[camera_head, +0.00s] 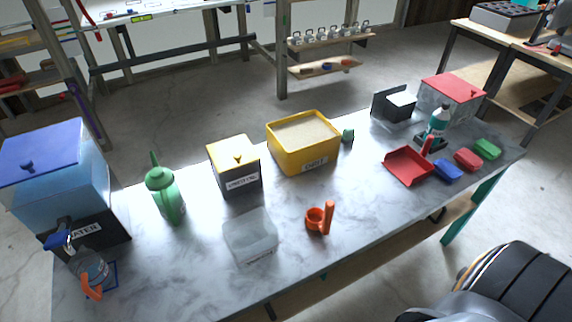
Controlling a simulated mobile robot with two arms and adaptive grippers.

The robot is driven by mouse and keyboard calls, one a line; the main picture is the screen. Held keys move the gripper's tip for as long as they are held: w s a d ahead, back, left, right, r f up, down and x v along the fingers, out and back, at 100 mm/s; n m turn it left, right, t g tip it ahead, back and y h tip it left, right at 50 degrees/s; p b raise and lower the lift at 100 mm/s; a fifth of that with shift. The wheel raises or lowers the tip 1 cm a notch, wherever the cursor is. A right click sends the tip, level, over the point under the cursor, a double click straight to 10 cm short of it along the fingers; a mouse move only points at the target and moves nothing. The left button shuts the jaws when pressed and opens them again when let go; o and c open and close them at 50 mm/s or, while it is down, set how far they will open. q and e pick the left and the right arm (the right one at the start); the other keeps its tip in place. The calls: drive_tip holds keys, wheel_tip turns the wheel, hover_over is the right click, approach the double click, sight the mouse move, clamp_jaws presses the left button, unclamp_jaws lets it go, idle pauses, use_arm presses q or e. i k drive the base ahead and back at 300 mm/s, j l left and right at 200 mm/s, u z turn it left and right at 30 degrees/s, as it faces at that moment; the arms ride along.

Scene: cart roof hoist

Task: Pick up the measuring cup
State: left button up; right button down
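A clear jug (91,267) with an orange handle, which looks like the measuring cup, stands at the left end of the grey marbled table (200,284). It is on a small blue mat (115,277), in front of the blue-lidded dispenser labelled WATER (85,185), close to its blue tap (60,241). Its handle points toward the front of the table. A small orange cup or scoop (317,219) with an upright handle stands near the front middle of the table. Neither of my grippers is in view.
A clear empty-looking bin (250,238), green bottle (164,195), black yellow-lidded box (236,176) and yellow sand-filled bin (303,158) share the table. A red dustpan-like tray (408,167) lies right. A black padded shape (510,285) fills the lower right. Clear tabletop surrounds the orange cup.

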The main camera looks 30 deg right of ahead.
sight(94, 273)
drive_tip(key=z, duration=0.6)
drive_tip(key=u, duration=1.35)
